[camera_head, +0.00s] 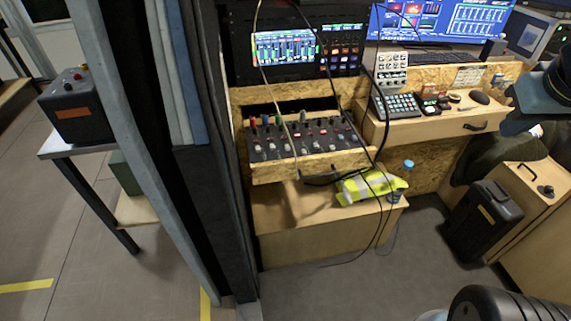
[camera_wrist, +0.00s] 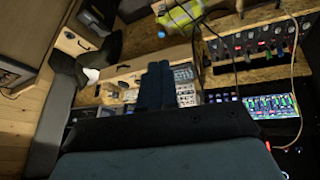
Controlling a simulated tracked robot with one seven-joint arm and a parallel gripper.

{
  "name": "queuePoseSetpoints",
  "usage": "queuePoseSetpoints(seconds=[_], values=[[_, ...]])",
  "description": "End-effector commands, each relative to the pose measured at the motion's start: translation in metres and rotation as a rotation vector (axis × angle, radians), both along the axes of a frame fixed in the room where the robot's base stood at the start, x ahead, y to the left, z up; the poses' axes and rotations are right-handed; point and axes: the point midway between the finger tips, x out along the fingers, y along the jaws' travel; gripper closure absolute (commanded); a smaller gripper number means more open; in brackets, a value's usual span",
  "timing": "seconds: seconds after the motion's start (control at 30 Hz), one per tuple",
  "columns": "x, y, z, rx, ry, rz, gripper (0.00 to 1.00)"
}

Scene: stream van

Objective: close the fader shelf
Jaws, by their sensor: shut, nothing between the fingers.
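The fader shelf (camera_head: 275,171) is pulled out below the rack screen in the head view, with a dark gap behind its fader panel (camera_head: 310,137). Its wooden front has a dark handle (camera_head: 322,179). Thin cables hang across the panel and front. The fader panel also shows at upper right in the wrist view (camera_wrist: 265,42). My gripper (camera_wrist: 157,85) shows in the wrist view as two dark blue fingers shut together and empty, apart from the shelf. In the head view part of my arm enters at the right edge; the fingertips are not clearly visible there.
A desk (camera_head: 440,128) with keypad and drawer stands right. A black case (camera_head: 483,222) is on the floor.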

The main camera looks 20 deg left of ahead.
Motion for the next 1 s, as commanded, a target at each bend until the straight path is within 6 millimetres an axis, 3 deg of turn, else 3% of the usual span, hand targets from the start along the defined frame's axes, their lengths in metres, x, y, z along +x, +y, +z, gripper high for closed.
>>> queuePoseSetpoints(seconds=[0.2, 0.5, 0.77, 1.0], values=[[0.049, 0.049, -0.042, -0.124, -0.002, 0.289, 1.0], [0.087, 0.131, -0.108, -0.235, -0.035, 0.705, 1.0], [0.089, 0.21, -0.17, -0.268, -0.091, 1.063, 1.0], [0.065, 0.282, -0.224, -0.238, -0.177, 1.37, 1.0]])
